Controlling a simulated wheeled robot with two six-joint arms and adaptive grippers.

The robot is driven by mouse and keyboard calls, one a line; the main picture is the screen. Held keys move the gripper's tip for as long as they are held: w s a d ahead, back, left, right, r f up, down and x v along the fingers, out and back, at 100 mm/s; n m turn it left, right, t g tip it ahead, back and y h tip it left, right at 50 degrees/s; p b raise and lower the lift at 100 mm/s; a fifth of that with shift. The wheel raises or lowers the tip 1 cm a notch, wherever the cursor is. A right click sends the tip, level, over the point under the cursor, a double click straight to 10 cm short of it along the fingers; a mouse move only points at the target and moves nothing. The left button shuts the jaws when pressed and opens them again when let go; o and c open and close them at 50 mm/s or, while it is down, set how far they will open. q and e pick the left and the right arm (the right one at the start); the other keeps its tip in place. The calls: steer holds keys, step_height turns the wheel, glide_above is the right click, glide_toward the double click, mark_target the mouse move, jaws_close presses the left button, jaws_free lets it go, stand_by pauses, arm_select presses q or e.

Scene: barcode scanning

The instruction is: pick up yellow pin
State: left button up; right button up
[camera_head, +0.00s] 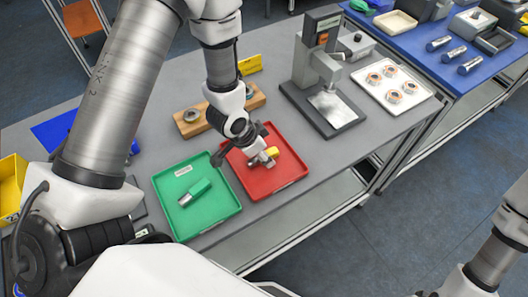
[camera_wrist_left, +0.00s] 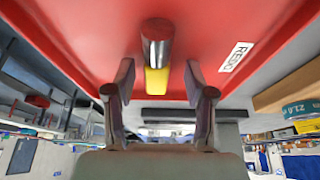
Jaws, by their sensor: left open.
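The yellow pin (camera_head: 272,152), with a silver end, lies in the red tray (camera_head: 287,178). In the left wrist view the pin's yellow part (camera_wrist_left: 156,81) shows between my fingers, and its silver end points away from the gripper. My left gripper (camera_head: 246,147) is over the red tray, close to the pin. In the wrist view its two fingers (camera_wrist_left: 158,88) are apart, one on each side of the pin, with gaps on both sides. In the head view the gripper partly covers the pin and tray. My right gripper is out of view.
A green tray (camera_head: 228,206) holding a green pin (camera_head: 200,188) sits left of the red tray. A wooden block (camera_head: 213,120) lies behind. A press-like stand (camera_head: 318,85) and a white tray of round parts (camera_head: 420,95) stand to the right. The table's front edge is close.

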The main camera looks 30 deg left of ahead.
arm_select(q)
steer(key=shift+s+r, duration=0.15)
steer(key=shift+s, duration=0.05)
steer(key=shift+c, duration=1.4)
steer(key=shift+d, duration=0.1)
jaws_close()
steer(key=shift+r, duration=0.1)
